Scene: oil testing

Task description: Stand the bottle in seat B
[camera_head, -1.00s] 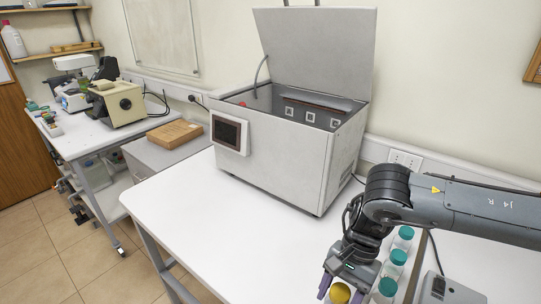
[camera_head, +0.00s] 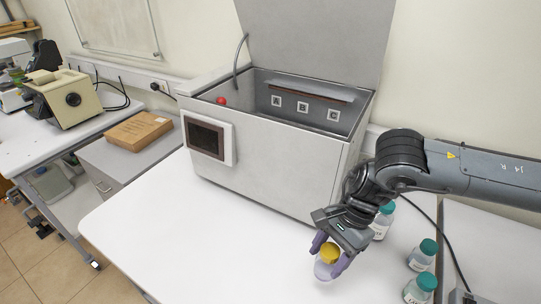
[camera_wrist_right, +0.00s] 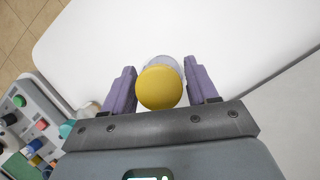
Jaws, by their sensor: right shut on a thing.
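My right gripper (camera_head: 327,262) is shut on a clear bottle with a yellow cap (camera_head: 330,253), above the white table in front of the machine. In the right wrist view the yellow cap (camera_wrist_right: 159,88) sits between the two purple fingers (camera_wrist_right: 162,90), with part of the clear body behind it. The grey machine (camera_head: 262,152) has its lid up. Inside, labels A (camera_head: 276,100), B (camera_head: 302,107) and C (camera_head: 334,114) show on the back wall. The seat below label B is hidden by the front wall. My left gripper is not in view.
Several bottles with teal caps (camera_head: 428,246) stand on the table to the right of my right gripper. A cable (camera_head: 437,232) runs near them. The raised lid (camera_head: 316,42) stands behind the opening. The table's front left (camera_head: 170,230) is clear.

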